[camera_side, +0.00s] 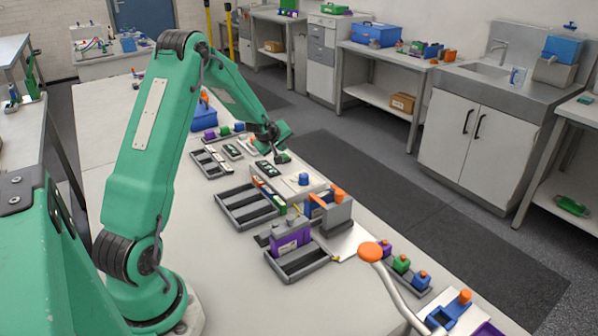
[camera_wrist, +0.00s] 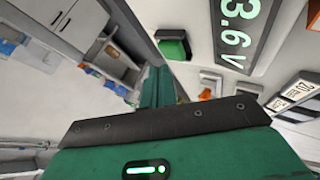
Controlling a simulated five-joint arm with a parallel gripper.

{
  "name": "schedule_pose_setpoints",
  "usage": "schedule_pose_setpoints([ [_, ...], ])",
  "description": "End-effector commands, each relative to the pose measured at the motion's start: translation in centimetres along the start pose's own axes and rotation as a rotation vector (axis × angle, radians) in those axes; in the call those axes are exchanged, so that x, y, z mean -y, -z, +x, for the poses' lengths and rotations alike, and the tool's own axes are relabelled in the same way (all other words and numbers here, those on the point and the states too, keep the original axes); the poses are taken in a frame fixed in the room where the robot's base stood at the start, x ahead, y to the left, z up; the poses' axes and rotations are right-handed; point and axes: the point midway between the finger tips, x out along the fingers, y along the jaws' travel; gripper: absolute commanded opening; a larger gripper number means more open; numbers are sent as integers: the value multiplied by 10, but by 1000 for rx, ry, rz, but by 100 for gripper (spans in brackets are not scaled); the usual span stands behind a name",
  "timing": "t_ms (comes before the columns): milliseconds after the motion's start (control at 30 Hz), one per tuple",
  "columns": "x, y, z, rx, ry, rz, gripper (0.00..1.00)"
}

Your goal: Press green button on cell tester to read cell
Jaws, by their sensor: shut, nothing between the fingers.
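The cell tester's green button (camera_wrist: 173,45) sits in a dark square surround in the wrist view. To its right the tester's dark display (camera_wrist: 245,30) shows "3.6 V" in pale green digits. My gripper (camera_wrist: 157,72) is shut and empty, its green fingers reaching up to just below the button in the picture. Whether the tip touches the button I cannot tell. In the side view my gripper (camera_side: 283,158) is low over the bench, close beside a small unit with a dark and green face (camera_side: 267,169), which seems to be the tester. The button cannot be made out there.
Grey slotted trays (camera_side: 247,205) lie nearer on the bench. A purple block (camera_side: 290,238) stands in a holder, with a blue-knobbed fixture (camera_side: 303,180) behind it. A lever with an orange knob (camera_side: 371,251) rises at front right. The bench's left part is clear.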

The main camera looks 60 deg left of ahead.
Motion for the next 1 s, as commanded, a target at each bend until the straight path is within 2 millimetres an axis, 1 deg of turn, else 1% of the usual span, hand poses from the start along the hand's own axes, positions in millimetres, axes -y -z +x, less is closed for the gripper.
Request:
schedule_pose_setpoints([
  [467, -3, 3, -3, -2, -2, 0, 0],
  [1000, -23, 20, -29, -2, -3, 0, 0],
])
